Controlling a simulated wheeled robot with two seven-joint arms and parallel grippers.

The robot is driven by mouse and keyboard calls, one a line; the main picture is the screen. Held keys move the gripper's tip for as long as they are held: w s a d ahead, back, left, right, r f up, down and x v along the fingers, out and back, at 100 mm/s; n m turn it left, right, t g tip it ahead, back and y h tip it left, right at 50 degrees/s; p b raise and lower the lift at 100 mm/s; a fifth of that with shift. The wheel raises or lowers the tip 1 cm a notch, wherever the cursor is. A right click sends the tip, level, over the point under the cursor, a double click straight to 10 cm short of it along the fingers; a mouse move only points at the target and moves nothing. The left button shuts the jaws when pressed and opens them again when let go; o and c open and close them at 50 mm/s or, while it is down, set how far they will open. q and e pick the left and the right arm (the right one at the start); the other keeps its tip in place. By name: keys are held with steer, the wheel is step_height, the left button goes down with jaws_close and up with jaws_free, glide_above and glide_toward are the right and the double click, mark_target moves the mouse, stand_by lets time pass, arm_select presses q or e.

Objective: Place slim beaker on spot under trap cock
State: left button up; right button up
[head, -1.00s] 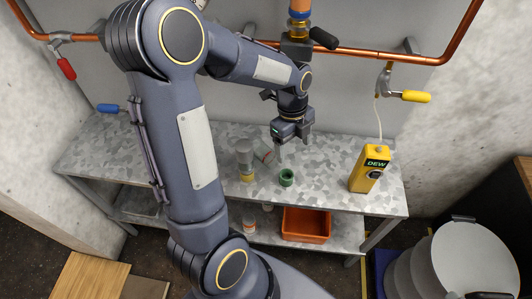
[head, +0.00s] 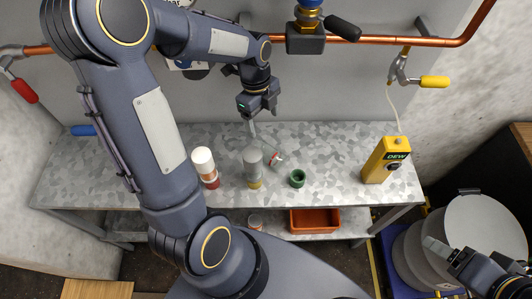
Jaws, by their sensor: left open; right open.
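A clear glass vessel (head: 274,158) with a red mark is on the grey bench, partly hidden behind a grey see-through bottle with a yellow base (head: 253,168). The glass looks like the slim beaker, but I cannot be sure, nor whether it stands or leans. My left gripper (head: 262,119) is open and empty, pointing down above and behind these vessels. My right gripper (head: 438,268) is open at the lower right, over the white drum. A valve with a black handle (head: 307,36) is on the copper pipe; I cannot tell which cock is the trap cock. No marked spot is clear.
A white-capped bottle with a red base (head: 205,168) and a green ring (head: 297,178) are on the bench (head: 335,150). A yellow DEW meter (head: 386,160) stands at its right, hosed to a yellow-handled cock (head: 433,82). An orange bin (head: 315,220) is below.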

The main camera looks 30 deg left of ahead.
arm_select(q)
steer(key=b, duration=0.9)
glide_above(269, 150)
steer(key=a, duration=0.2)
steer(key=f, duration=0.9)
steer(key=shift+d, duration=0.2)
steer(key=f, duration=0.2)
steer(key=d+f, duration=0.1)
steer(key=f, duration=0.2)
steer(key=d+f, duration=0.1)
steer(key=f, duration=0.1)
steer(key=shift+f, duration=0.2)
steer(key=shift+c, duration=0.2)
steer(key=c, duration=1)
steer(key=shift+r, duration=0.1)
